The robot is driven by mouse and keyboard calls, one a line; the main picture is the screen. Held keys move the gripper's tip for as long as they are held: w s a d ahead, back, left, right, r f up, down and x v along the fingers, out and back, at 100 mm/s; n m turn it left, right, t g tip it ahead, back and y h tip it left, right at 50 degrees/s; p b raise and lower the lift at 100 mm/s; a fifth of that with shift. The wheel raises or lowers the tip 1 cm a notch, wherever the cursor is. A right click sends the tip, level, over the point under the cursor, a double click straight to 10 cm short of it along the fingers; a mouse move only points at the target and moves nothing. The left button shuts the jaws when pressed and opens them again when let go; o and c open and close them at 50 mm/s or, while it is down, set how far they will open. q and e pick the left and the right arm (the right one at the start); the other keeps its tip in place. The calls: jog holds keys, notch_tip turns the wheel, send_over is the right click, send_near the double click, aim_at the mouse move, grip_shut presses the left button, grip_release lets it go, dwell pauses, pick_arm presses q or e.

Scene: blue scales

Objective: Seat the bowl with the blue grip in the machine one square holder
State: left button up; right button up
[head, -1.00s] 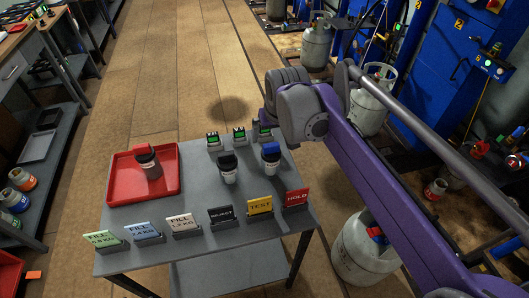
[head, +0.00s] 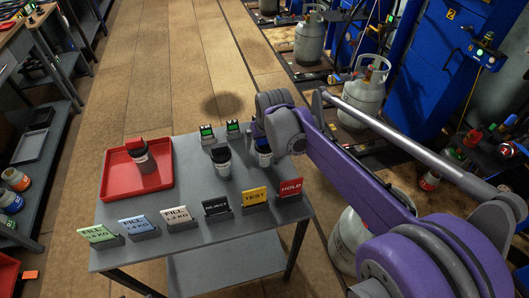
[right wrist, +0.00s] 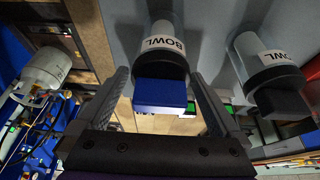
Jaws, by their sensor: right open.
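The bowl with the blue grip (right wrist: 160,92) stands on the grey table, a clear cup with a white "BOWL" label and black collar. In the head view only a sliver of this bowl (head: 264,159) shows past my right arm. My right gripper (right wrist: 161,78) is open above it, one finger on each side of the blue grip, with gaps visible. In the head view the fingers of my right gripper (head: 259,132) are mostly hidden by my wrist. I cannot make out machine one's square holder. My left gripper is not in view.
A bowl with a black grip (head: 221,160) stands close left of the blue one. A red-gripped bowl (head: 144,158) stands in a red tray (head: 112,190). Lettered signs (head: 215,206) line the front edge; small green-lit blocks (head: 206,133) stand at the back. Blue machines (head: 437,60) stand right.

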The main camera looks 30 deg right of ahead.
jog(key=c, duration=1.6)
